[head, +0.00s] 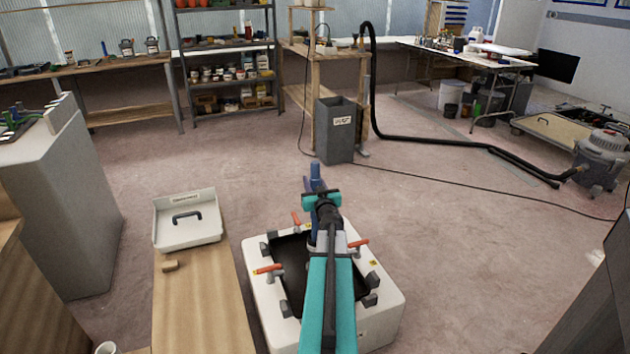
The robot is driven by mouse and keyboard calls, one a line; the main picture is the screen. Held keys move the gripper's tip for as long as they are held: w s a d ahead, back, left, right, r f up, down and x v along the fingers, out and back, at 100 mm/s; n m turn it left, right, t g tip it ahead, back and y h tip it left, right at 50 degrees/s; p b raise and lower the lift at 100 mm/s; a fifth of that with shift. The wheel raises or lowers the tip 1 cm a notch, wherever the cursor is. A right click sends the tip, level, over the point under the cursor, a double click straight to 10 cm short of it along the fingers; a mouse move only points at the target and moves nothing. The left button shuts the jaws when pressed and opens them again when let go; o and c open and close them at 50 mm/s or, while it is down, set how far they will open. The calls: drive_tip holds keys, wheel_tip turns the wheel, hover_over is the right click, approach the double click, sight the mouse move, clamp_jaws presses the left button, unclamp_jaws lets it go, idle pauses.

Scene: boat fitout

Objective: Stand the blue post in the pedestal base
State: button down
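The blue post (315,172) stands roughly upright, its top showing just beyond my gripper (321,196). A lower blue part shows to the left of my teal arm. The pedestal base (266,318) is a white block with a dark recess, orange-handled clamps and dark corner blocks. The post is over this recess in the picture. My arm hides its foot, so I cannot tell whether it is seated. My gripper is at the post's upper part, but its fingers are hidden, so I cannot tell whether they are closed on it.
A wooden bench (200,300) left of the base carries a white tray (186,232) with a dark handle and a small wood block (170,266). A grey bin (335,135) stands behind. A black hose (450,143) and cable cross the floor. Open floor lies to the right.

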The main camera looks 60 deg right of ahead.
wheel_tip(320, 180, down, 9)
drive_tip(key=b, duration=0.5)
idle(3.1)
drive_tip(key=c, duration=1.2)
unclamp_jaws()
drive_tip(key=shift+f, duration=0.1)
drive_tip(key=shift+a, duration=0.1)
drive_tip(key=shift+p+v, duration=1.85)
drive_tip(key=shift+v, duration=5)
